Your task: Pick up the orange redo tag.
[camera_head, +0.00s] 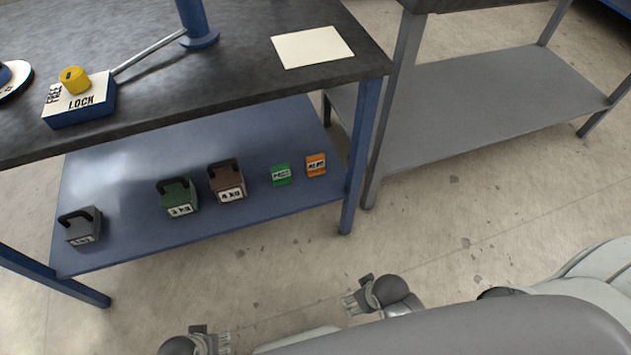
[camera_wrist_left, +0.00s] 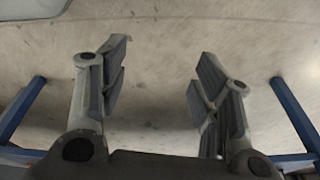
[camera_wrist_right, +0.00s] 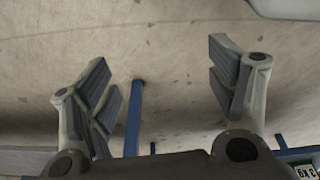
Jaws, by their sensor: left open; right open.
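The orange redo tag (camera_head: 316,165) is a small orange block with a white label. It stands at the right end of the blue lower shelf (camera_head: 240,205) under the dark-topped table, right of a green tag (camera_head: 281,175). The right wrist view shows my right gripper (camera_wrist_right: 160,85) open and empty too.
Weights with handles stand further left on the shelf: brown (camera_head: 227,181), green (camera_head: 178,197) and grey (camera_head: 81,227). The table leg (camera_head: 361,155) rises just right of the tag. A LOCK box (camera_head: 80,103) and a pale sheet (camera_head: 312,47) are on the tabletop. The floor in front is clear.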

